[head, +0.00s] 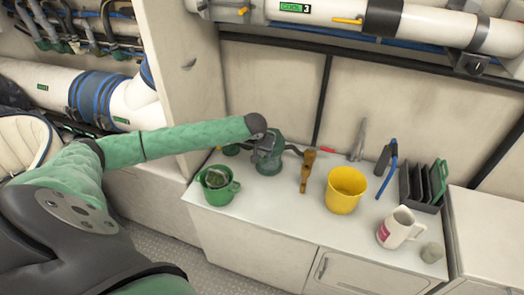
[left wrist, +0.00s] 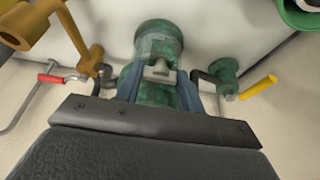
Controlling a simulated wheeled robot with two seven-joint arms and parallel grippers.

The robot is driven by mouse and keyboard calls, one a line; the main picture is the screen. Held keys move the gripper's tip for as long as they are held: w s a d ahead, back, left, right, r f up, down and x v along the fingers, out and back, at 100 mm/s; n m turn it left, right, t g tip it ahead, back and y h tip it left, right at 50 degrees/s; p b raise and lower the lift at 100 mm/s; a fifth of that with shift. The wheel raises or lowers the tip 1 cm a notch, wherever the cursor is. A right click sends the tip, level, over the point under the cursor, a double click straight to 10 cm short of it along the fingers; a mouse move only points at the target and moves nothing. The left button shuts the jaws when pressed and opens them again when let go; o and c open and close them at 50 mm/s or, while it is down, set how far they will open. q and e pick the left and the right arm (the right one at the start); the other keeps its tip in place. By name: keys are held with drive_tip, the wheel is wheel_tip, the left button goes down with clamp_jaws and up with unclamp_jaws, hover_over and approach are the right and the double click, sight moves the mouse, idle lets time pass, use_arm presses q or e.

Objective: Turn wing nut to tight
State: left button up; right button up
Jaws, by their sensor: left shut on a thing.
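A green strainer-like fitting (head: 276,136) stands on the white counter. The fitting also shows in the left wrist view (left wrist: 160,38). A small grey wing nut (left wrist: 160,70) sits on the near side of its body. My left gripper (left wrist: 160,88) has one finger on each side of the wing nut and is shut on it. In the head view, my left gripper (head: 266,158) covers part of the fitting, and the wing nut is too small to make out there. How far the nut is turned cannot be told. My right gripper is not in view.
A green mug (head: 222,195) stands left of the fitting. A brass-coloured part (head: 307,172), a yellow bucket (head: 344,192), a white mug (head: 396,230) and a dark rack (head: 419,190) stand to the right. Pipes (head: 400,20) run along the wall above. The counter's front middle is clear.

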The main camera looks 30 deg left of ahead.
use_arm(q)
drive_tip(key=o, duration=1)
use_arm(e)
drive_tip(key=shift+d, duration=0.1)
use_arm(q)
drive_tip(key=shift+s+r, duration=0.1)
drive_tip(key=shift+r, duration=0.15)
drive_tip(key=b+v, duration=0.2)
drive_tip(key=v, duration=0.5)
drive_tip(key=shift+b, duration=0.3)
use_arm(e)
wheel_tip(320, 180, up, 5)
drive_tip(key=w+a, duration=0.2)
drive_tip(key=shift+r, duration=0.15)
use_arm(q)
drive_tip(key=shift+s+r, duration=0.1)
